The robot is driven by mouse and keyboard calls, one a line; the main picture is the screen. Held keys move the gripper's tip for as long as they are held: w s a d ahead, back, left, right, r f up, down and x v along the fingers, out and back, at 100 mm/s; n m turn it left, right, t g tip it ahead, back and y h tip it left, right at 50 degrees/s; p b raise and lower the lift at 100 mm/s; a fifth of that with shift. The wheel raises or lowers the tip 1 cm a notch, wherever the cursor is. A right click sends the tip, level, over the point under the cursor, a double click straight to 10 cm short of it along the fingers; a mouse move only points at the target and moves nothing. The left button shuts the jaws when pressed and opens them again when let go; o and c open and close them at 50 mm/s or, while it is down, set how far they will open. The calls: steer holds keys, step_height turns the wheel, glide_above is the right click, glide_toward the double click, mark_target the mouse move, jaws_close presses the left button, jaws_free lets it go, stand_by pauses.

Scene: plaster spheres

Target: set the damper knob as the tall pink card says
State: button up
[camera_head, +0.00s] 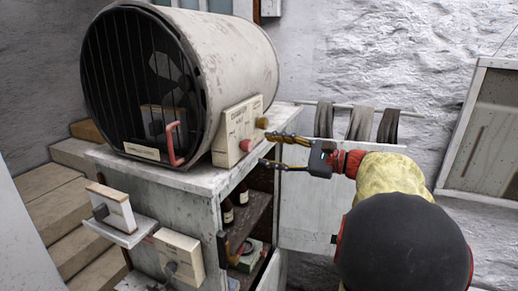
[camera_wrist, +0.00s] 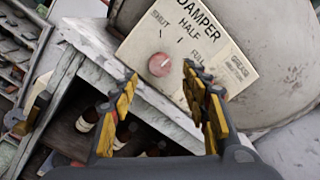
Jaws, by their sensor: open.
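The damper knob (camera_wrist: 160,65) is round and pinkish red, on a cream panel (camera_wrist: 215,62) lettered DAMPER, with SHUT, HALF and FULL marks. Its pointing direction is too small to read surely. In the head view, the knob (camera_head: 246,145) sits on the panel (camera_head: 235,125) at the side of the big drum. My gripper (camera_head: 266,150) is open and empty, just right of the knob and apart from it. In the wrist view, the knob shows beyond and between the yellow-padded fingertips (camera_wrist: 161,76). I see no tall pink card in either view.
The drum (camera_head: 215,50) with a barred front and red handle (camera_head: 174,145) stands on a white cabinet (camera_head: 200,178). Bottles (camera_head: 242,193) stand on the shelf below. Dark cloths (camera_head: 360,123) hang on a rail behind.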

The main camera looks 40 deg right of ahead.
steer(key=v, duration=0.7)
stand_by(0.5)
step_height(320, 180, down, 14)
steer(key=s+g+h, duration=0.2)
steer(key=g+h, duration=0.1)
steer(key=g, duration=0.1)
steer(key=s+a+f+n+g+h+b, duration=0.25)
steer(key=a+f+n+g+b, duration=0.25)
steer(key=a+f+n+b, duration=0.8)
steer(key=s+a+f+n+g+h+b, duration=0.3)
steer(key=a+f+b, duration=0.6)
steer(key=f, duration=1)
steer(key=s+a+f+n+y+b, duration=0.1)
steer(key=a+f+n+b, duration=0.2)
steer(key=a, duration=0.4)
steer(key=s+a+f+n+t+b, duration=0.1)
steer(key=a+f+n+b, duration=0.2)
steer(key=a+b, duration=0.3)
steer(key=shift+a+f+n+y, duration=0.3)
steer(key=shift+a+f+y, duration=0.05)
steer(key=shift+a+f, duration=0.4)
